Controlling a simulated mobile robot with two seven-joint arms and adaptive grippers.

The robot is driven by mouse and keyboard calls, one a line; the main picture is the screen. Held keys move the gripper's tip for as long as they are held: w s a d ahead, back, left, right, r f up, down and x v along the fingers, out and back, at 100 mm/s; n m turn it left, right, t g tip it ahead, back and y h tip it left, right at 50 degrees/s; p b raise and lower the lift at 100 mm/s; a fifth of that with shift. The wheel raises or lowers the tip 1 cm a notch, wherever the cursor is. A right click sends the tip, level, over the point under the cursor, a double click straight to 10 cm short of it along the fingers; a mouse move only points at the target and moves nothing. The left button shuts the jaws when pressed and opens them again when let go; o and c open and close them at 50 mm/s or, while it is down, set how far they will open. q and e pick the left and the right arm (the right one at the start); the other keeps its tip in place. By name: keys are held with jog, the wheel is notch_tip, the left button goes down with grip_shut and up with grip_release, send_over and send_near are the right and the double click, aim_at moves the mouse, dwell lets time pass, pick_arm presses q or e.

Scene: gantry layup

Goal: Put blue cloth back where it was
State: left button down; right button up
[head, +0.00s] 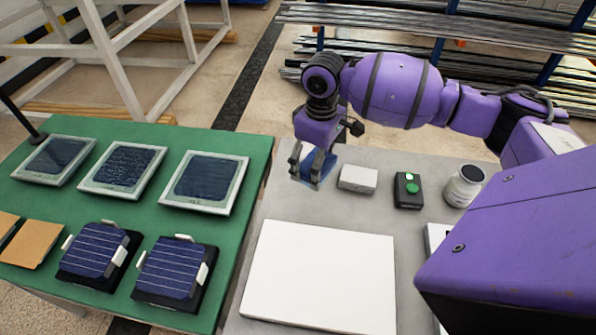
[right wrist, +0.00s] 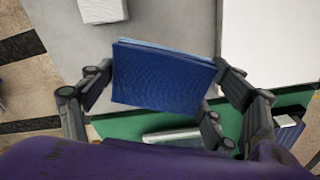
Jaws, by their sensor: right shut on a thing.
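The blue cloth (head: 319,167) is a folded, flat rectangular pad near the far left part of the grey table (head: 385,225). My right gripper (head: 304,170) is shut on it. In the right wrist view the cloth (right wrist: 165,78) lies between the two fingers, with its layered edge facing up in the picture. I cannot tell whether the cloth touches the table or hangs just above it. Part of the cloth is hidden by the fingers in the head view. My left gripper is not in view.
A white block (head: 358,178) sits just right of the cloth. Beyond are a black box with green buttons (head: 408,190) and a white jar (head: 464,186). A large white board (head: 320,277) lies in front. The green table (head: 150,225) holds several panels.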

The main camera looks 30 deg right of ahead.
jog(key=w+f, duration=0.4)
jog(key=w+f+b, duration=0.1)
jog(key=w+f, duration=0.1)
jog(key=w, duration=0.1)
jog(key=shift+w+a+f, duration=0.1)
jog(key=shift+a+f, duration=0.1)
jog(key=shift+a, duration=0.1)
jog(key=shift+w+f, duration=0.6)
jog(key=shift+f, duration=0.15)
notch_tip(320, 180, down, 3)
jog(key=shift+r+b, duration=0.2)
jog(key=shift+b, duration=0.1)
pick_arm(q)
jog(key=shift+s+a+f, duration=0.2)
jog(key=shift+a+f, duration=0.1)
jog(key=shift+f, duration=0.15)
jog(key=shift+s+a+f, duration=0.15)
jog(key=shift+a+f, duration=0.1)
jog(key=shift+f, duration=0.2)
pick_arm(e)
jog(key=o, duration=1.1)
jog(key=shift+f, duration=0.1)
